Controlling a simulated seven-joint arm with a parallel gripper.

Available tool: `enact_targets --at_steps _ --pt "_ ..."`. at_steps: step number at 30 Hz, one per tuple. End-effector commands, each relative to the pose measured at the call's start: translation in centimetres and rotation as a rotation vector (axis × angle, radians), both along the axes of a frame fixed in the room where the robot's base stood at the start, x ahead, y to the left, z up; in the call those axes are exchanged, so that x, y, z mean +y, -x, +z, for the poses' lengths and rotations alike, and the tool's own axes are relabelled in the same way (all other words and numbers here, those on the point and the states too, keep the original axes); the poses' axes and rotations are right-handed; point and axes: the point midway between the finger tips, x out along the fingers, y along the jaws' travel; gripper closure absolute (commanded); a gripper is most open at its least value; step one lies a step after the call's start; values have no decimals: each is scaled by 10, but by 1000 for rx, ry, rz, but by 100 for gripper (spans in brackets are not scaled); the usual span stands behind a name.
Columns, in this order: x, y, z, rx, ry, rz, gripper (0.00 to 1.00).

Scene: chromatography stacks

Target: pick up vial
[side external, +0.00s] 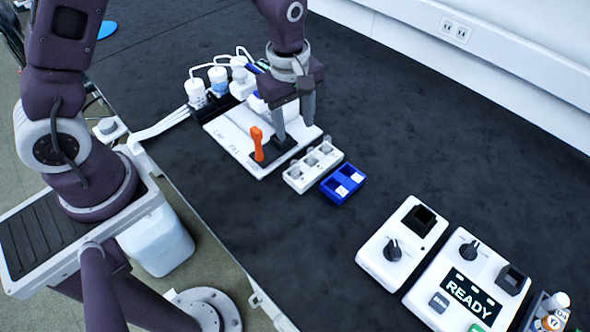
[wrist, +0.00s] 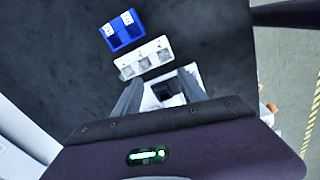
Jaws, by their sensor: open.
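My gripper (side external: 294,121) is open, its two dark fingers pointing down over the right part of a white panel. In the wrist view its fingers (wrist: 160,82) are apart, and I see nothing held between them. Small white-capped vials with orange-brown labels (side external: 556,302) stand at the far lower right, partly cut off by the picture edge and far from my gripper. A white block with several wells (side external: 296,179) lies just right of the panel; it also shows in the wrist view (wrist: 125,69). I cannot tell whether its wells hold vials.
A blue two-well block (side external: 331,194) sits beside the white block. An orange lever (side external: 256,143) stands up from the white panel (side external: 228,138). White bottles with tubing (side external: 218,78) stand behind. Two white devices, one reading READY (side external: 470,297), sit at right. Dark bench between is clear.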

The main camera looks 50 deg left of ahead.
Motion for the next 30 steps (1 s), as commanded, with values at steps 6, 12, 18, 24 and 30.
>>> enact_targets --at_steps 6,12,18,24,30 --pt "-6 -4 -66 68 -5 206 51" --pt "-4 -1 -95 72 -5 215 51" --pt "-2 0 -130 70 -5 212 51" --pt "-2 0 -135 68 -4 212 51" --pt "-2 0 -135 69 -5 212 77"
